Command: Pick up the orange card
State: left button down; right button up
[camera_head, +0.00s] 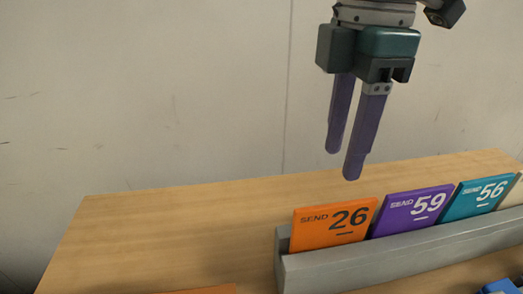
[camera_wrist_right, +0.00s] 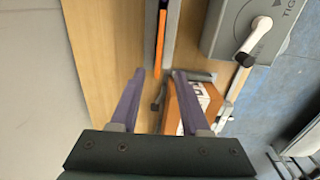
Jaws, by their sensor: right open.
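The orange card (camera_head: 308,238), marked "SEND 26", stands in the left end of a grey slotted rack (camera_head: 390,257). In the right wrist view the orange card (camera_wrist_right: 160,42) shows as a thin orange edge ahead of the fingertips. My right gripper (camera_head: 342,165) is open and empty, with its purple fingers pointing down above the card. In the wrist view my right gripper (camera_wrist_right: 159,73) has a clear gap between its fingers, roughly lined up with the card. My left gripper is not in view.
A purple card (camera_head: 411,210) and a teal card (camera_head: 477,199) stand to the right in the rack. The wrist view shows a brown box (camera_wrist_right: 172,118) and a grey machine (camera_wrist_right: 225,35) with a white lever.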

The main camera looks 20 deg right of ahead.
aim_at(338, 204)
jog(key=shift+d+f, duration=0.5)
jog(key=shift+d, duration=0.05)
jog(key=shift+d+f+b, duration=0.15)
jog(key=shift+f+b, duration=0.15)
jog(key=shift+b, duration=0.05)
notch_tip(338, 204, down, 9)
jog(key=shift+r, duration=0.1)
grip_shut()
dwell(0.9)
